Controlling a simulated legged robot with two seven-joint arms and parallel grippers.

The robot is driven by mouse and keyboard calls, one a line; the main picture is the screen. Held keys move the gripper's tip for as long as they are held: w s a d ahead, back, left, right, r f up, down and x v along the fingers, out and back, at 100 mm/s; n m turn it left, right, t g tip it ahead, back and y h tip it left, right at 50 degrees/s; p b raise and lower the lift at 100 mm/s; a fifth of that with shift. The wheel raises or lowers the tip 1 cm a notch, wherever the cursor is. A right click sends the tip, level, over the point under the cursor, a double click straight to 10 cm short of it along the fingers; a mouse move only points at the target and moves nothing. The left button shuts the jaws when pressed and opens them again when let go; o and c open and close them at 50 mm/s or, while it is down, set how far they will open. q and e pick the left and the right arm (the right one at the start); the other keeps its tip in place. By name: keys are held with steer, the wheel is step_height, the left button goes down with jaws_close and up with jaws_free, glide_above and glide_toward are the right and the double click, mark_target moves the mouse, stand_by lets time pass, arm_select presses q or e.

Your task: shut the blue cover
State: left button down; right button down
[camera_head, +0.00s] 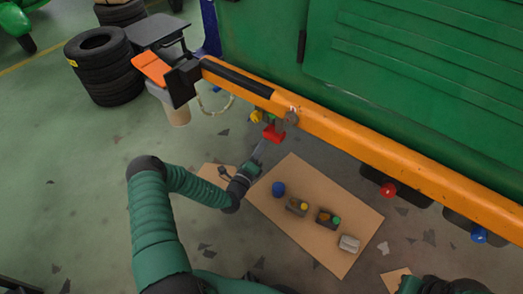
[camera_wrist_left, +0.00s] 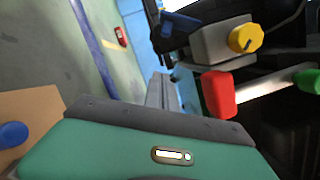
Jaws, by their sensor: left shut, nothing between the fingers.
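My left gripper (camera_head: 262,148) is shut and empty, close to the red block-shaped part (camera_head: 272,134) under the orange beam. In the left wrist view its fingers (camera_wrist_left: 160,90) point away, left of the red part (camera_wrist_left: 218,94). A dark blue piece (camera_wrist_left: 181,23) sits above and beyond the fingertips there, beside a grey box with a yellow knob (camera_wrist_left: 243,38); I cannot tell if it is the cover or its state. Another blue part (camera_head: 479,235) hangs under the beam at the far right.
The orange beam (camera_head: 345,140) crosses above the work area, before the green body (camera_head: 400,60). A cardboard sheet (camera_head: 330,205) on the floor holds a blue round object (camera_head: 278,189) and small parts. Black tyres (camera_head: 103,70) stand at the upper left. Floor at left is mostly clear.

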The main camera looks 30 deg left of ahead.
arm_select(q)
steer(key=w+a+r+b, duration=0.2)
steer(key=w+a+b, duration=0.2)
steer(key=w, duration=0.1)
steer(key=shift+w+a+r, duration=0.15)
steer(key=shift+w+a, duration=0.05)
steer(key=shift+a, duration=0.2)
